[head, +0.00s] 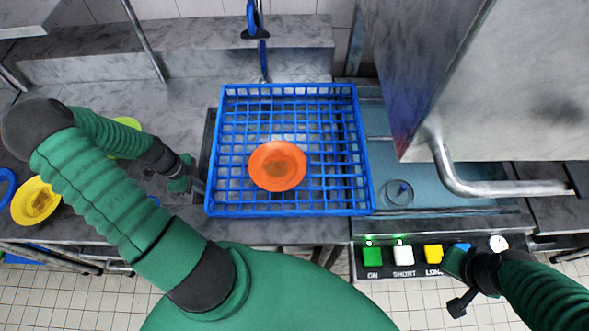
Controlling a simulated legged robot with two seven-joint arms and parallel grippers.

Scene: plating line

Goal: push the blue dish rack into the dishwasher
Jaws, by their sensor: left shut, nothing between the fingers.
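The blue dish rack (289,211) lies on the counter in the middle of the head view, with an orange plate (268,157) inside it. The dishwasher (500,80) is at the right, its metal hood raised above a blue-grey bay (435,165). The rack's right edge is at the left side of this bay. My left gripper (197,186) is shut and empty, close to the rack's left side; I cannot tell whether it touches. My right gripper (457,285) is over the control panel at lower right; its finger state is unclear.
A yellow plate (25,214) and a yellow-green dish (129,122) are on the left counter. A blue tap (256,22) hangs behind the rack. A bent metal handle (475,187) sticks out from the hood. The control panel (387,269) has several coloured buttons.

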